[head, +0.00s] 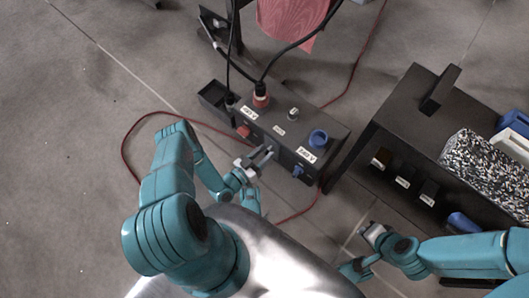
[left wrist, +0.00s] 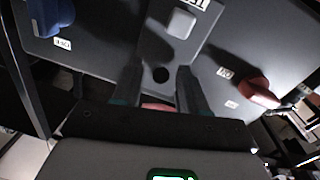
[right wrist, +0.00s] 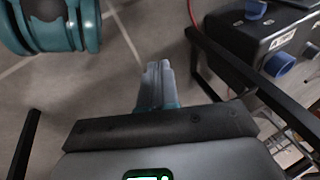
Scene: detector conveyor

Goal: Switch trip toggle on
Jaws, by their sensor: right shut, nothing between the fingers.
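A dark control box (head: 290,135) stands at the middle of the head view. Its front face has a red switch lever (head: 243,131) at the left and a blue one (head: 298,170) at the right; I cannot read which is the trip toggle. The left wrist view shows the red lever (left wrist: 258,90) at right and the blue lever (left wrist: 52,15) at upper left. My left gripper (head: 265,155) is open at the front face between the levers. My right gripper (head: 373,234) is shut and empty, away from the box.
A dark table (head: 405,100) with a speckled block (head: 482,160) stands at right. A red cable (head: 127,135) lies on the floor.

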